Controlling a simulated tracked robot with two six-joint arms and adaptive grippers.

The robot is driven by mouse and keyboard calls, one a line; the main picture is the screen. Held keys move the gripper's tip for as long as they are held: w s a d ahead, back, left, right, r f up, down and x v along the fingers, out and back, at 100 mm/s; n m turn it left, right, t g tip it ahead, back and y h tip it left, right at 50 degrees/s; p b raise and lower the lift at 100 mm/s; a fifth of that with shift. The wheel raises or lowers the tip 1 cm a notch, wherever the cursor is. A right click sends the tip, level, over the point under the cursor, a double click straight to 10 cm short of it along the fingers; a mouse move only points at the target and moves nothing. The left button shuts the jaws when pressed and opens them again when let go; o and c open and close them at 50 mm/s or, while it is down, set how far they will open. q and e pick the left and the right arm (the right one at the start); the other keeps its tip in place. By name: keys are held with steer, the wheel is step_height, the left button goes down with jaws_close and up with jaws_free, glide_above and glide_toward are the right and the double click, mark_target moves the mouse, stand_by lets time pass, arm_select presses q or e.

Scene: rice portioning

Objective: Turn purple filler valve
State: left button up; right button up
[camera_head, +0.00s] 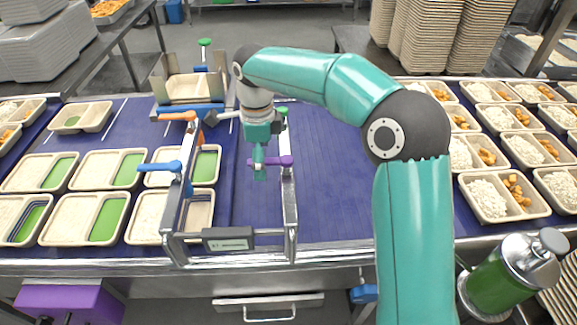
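The purple filler valve (284,161) is a short purple handle on the right post of the metal filler frame. It lies roughly level, pointing left from the post. My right gripper (259,172) reaches down from above, and its teal fingers cross in front of the handle's left part. The fingers overlap in this view, so I cannot tell whether they are closed on the handle or only beside it. My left gripper is not in view.
The metal filler frame (273,257) stands over the blue conveyor (329,190). A blue valve handle (160,166) and an orange one (177,116) are to the left. Trays with green compartments fill the left; trays of rice (487,197) fill the right. A green canister (497,287) stands front right.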

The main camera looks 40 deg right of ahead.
step_height(320, 180, up, 5)
steer(key=p, duration=0.3)
steer(key=shift+r, duration=1.05)
steer(key=shift+s, duration=0.1)
